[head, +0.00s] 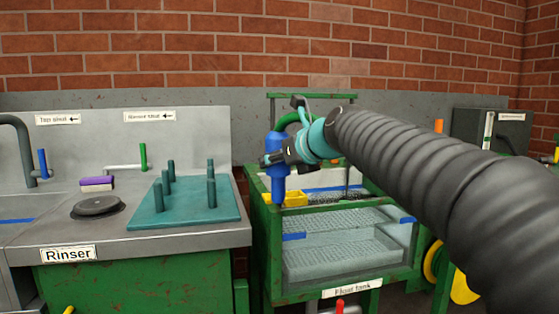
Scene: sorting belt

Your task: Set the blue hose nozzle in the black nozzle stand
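The blue hose nozzle (278,188) stands upright in the air over the front left corner of the float tank. My gripper (274,158) is at its upper body, with its dark fingers closed around it. A green hose (290,118) curves close behind the nozzle's top; I cannot tell whether it joins the nozzle. A low round black piece (97,207) with a raised ring lies on the rinser counter at left, apart from the nozzle. It looks like the black nozzle stand, and nothing is in it.
The grey rinser counter (60,238) holds a teal peg board (185,222) with several upright pegs and a purple-topped sponge (97,183). A green tap lever (143,156) stands behind. The green-framed float tank (345,255) has a yellow container (295,198) near the nozzle's lower end.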

